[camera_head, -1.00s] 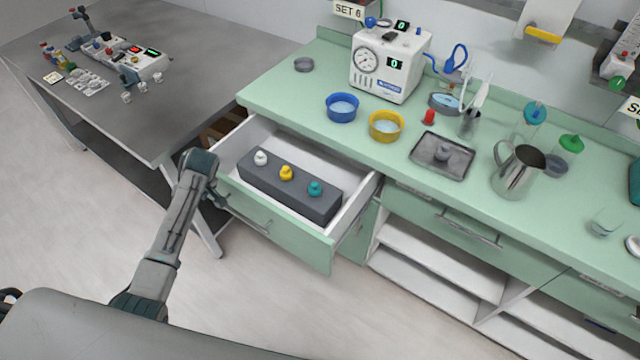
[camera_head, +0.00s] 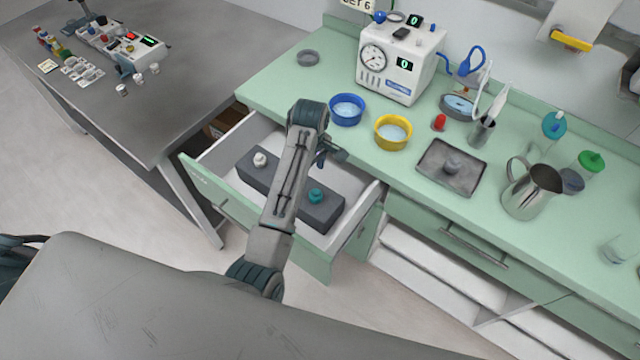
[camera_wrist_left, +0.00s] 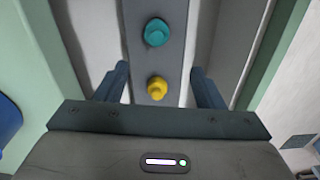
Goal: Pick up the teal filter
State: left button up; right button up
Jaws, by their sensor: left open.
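The teal filter (camera_head: 316,196) sits upright on a dark grey block (camera_head: 257,176) inside the open drawer. In the left wrist view the teal filter (camera_wrist_left: 157,32) is beyond my fingertips, near the top middle. My left gripper (camera_head: 325,152) is over the drawer and looks down on the block. Its fingers (camera_wrist_left: 160,80) are open with nothing held, apart on either side of the block's line. The yellow filter (camera_wrist_left: 157,88) lies lower in the wrist view, between the fingers in the picture; my arm hides it in the head view. A white filter (camera_head: 260,159) is at the block's left end. My right gripper is not seen.
The drawer's front panel (camera_head: 227,201) and side walls surround the block. On the green counter (camera_head: 290,85) stand a blue dish (camera_head: 346,117), a yellow dish (camera_head: 379,145), a gauge machine (camera_head: 375,85), a metal tray (camera_head: 427,183) and a jug (camera_head: 516,206).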

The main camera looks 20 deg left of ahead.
aim_at(315, 191)
pick_arm(q)
jog(key=shift+w+d+f, duration=0.15)
jog(key=shift+w+d, duration=0.2)
jog(key=shift+d, duration=0.35)
jog(key=shift+d+f, duration=0.1)
jog(key=shift+f, duration=0.25)
jog(key=f, duration=0.2)
jog(key=s+f+p, duration=0.1)
jog(key=f, duration=0.1)
jog(key=shift+a, duration=0.2)
jog(key=shift+w+f, duration=0.2)
jog(key=shift+f, duration=0.05)
notch_tip(315, 191, down, 4)
jog(key=shift+s+f+p, duration=0.1)
jog(key=shift+p, duration=1)
jog(key=shift+f, duration=0.4)
jog(key=shift+c, duration=0.2)
jog(key=c, duration=1)
